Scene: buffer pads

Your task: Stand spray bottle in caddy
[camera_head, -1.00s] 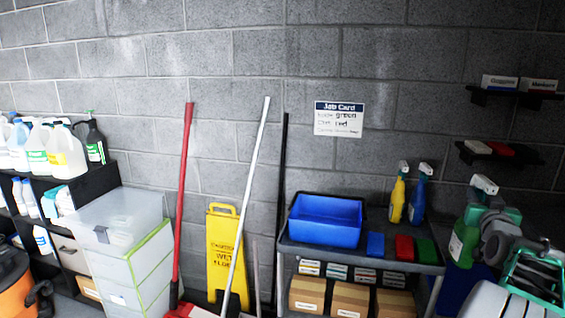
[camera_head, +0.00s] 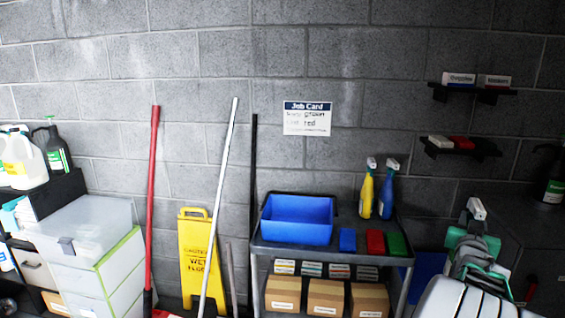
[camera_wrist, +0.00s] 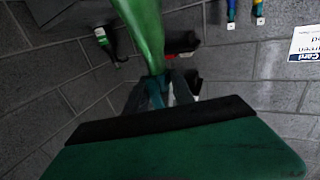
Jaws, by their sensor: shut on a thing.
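A green spray bottle with a white trigger head (camera_head: 477,208) is held upright at the far right. My gripper (camera_head: 472,248) hides most of its body in the head view. In the wrist view the green bottle body (camera_wrist: 143,28) stands between the fingers of my gripper (camera_wrist: 160,92), which are shut on it. A blue open tub (camera_head: 297,222), which looks like the caddy, sits on the grey cart's top at the left. Its inside looks empty. My gripper is to the right of the cart, apart from the tub.
Yellow (camera_head: 367,190) and blue (camera_head: 388,192) spray bottles stand at the cart's back right. Blue, red and green blocks (camera_head: 375,241) lie in front. Mops and a yellow wet-floor sign (camera_head: 197,255) stand left. A job card (camera_head: 307,118) and small shelves (camera_head: 460,148) are on the wall.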

